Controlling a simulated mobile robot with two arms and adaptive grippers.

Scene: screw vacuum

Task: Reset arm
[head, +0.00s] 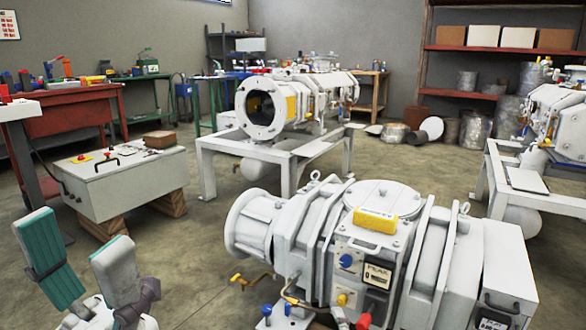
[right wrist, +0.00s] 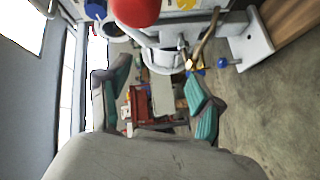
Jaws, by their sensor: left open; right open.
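My left gripper (head: 78,240) is at the lower left of the head view. Its two fingers, with teal pads, stand apart with nothing between them. It is left of the large white screw vacuum pump (head: 465,265) and apart from it. My right gripper (right wrist: 153,85) shows in the right wrist view, its fingers spread and nothing held between them. A red knob (right wrist: 136,10) and a blue knob (right wrist: 95,9) are close beyond its fingers at the top of that view. The right gripper does not show in the head view.
A grey control box (head: 125,190) stands on wooden blocks at the left. Another white machine (head: 300,105) sits on a white stand behind the pump. A red workbench (head: 70,120) is at the far left. Bare floor (head: 190,245) lies between the left gripper and the pump.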

